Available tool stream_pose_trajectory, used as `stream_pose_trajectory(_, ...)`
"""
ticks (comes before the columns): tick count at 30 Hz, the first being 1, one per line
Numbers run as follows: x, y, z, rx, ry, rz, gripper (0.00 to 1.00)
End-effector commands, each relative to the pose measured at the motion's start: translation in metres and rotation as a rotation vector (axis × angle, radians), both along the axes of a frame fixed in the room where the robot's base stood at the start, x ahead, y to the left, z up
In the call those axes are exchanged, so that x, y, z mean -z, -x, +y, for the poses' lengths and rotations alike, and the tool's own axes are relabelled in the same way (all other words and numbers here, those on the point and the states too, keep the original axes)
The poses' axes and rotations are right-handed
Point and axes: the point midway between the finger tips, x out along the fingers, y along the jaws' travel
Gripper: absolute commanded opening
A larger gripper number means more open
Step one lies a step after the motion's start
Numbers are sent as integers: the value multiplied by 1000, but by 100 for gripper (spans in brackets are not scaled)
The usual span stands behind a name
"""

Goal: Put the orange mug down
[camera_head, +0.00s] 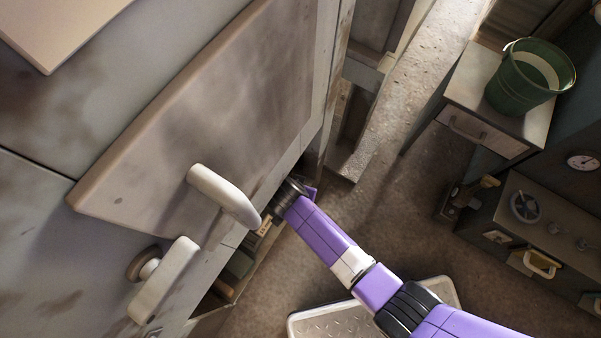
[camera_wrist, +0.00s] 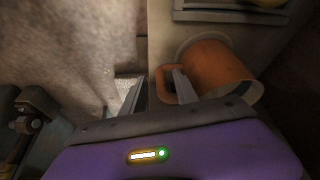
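The orange mug (camera_wrist: 217,66) shows in the wrist view, right of centre, with its rim toward the lower right. Its base end meets a light surface (camera_wrist: 161,32), and it appears to rest there. Its handle (camera_wrist: 165,98) points left, toward my gripper (camera_wrist: 158,88). My fingers are apart, with the handle between or around them; the right finger overlaps the handle loop, and a gap shows beside the left finger. In the head view my gripper is mostly hidden beside the cabinet edge, and I cannot see the mug there.
A large stained panel (camera_head: 215,95) with pale handles (camera_head: 222,195) stands close left of my arm. An open shelf space (camera_head: 235,270) lies below it. A green bucket (camera_head: 515,90) stands on a drawer cabinet (camera_head: 475,75) at right. A metal plate (camera_head: 335,321) lies on the floor.

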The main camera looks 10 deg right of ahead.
Motion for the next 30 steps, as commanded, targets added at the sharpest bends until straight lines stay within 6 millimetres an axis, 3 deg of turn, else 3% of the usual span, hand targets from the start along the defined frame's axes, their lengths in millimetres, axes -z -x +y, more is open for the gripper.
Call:
stream_pose_trajectory(1, -16, 3, 2, -1, -2, -2, 36)
stream_pose_trajectory(2, -18, 8, 4, -2, -1, 1, 36)
stream_pose_trajectory(15, -12, 88, 51, -3, 0, 0, 36)
stream_pose_trajectory(21, -11, 105, 60, 0, -1, 0, 36)
stream_pose_trajectory(30, -11, 108, 62, 0, -1, 0, 36)
